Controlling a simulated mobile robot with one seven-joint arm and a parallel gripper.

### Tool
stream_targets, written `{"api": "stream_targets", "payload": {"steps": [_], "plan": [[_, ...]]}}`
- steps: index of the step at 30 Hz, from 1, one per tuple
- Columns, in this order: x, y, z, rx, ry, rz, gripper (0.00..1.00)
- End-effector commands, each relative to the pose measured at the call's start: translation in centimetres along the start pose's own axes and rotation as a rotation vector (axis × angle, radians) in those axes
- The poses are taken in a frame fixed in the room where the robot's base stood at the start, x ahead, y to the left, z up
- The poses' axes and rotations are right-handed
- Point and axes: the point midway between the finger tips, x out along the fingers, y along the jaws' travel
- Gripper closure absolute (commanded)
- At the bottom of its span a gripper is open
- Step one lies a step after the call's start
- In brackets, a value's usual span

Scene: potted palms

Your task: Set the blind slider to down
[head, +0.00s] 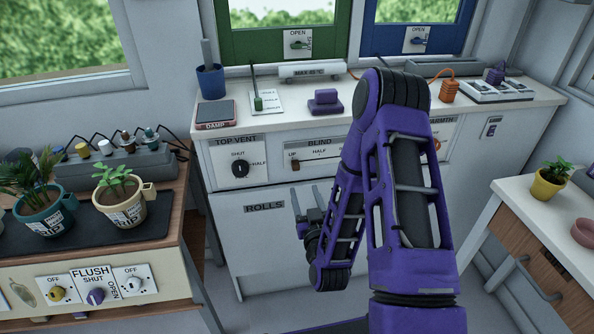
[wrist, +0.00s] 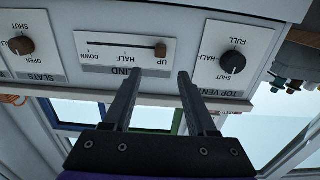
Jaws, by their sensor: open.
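The blind slider panel (head: 322,154) is a white plate on the cabinet front, marked UP, HALF and, in the wrist view, DOWN. Its brown slider knob (head: 296,164) sits at the UP end of the slot. The knob also shows in the wrist view (wrist: 161,50), where the panel appears upside down. My gripper (head: 307,198) is open and empty, below the panel in the head view. In the wrist view its two fingers (wrist: 160,74) point toward the knob, one on each side of its line, apart from it. My arm hides the panel's right end in the head view.
The top vent dial (head: 240,168) is left of the blind panel, pointing at SHUT. A slats dial (wrist: 20,45) shows in the wrist view. The counter above holds a purple block (head: 325,103) and a blue cup (head: 210,80). Potted plants (head: 120,195) stand on the left bench.

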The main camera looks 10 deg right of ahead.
Motion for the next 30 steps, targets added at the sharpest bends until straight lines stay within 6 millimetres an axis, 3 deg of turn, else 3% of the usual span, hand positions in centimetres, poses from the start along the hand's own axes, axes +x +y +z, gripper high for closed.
{"api": "stream_targets", "payload": {"steps": [9, 15, 28, 30], "plan": [[6.9, 0.0, 0.0, 0.0, 0.003, 0.0, 0.43], [9.6, 0.0, 0.0, 0.0, 0.001, 0.0, 0.43], [10.7, 0.0, 0.0, 0.0, -0.001, 0.0, 0.43], [10.6, 0.0, 0.0, 0.0, -0.001, -0.001, 0.53]]}}
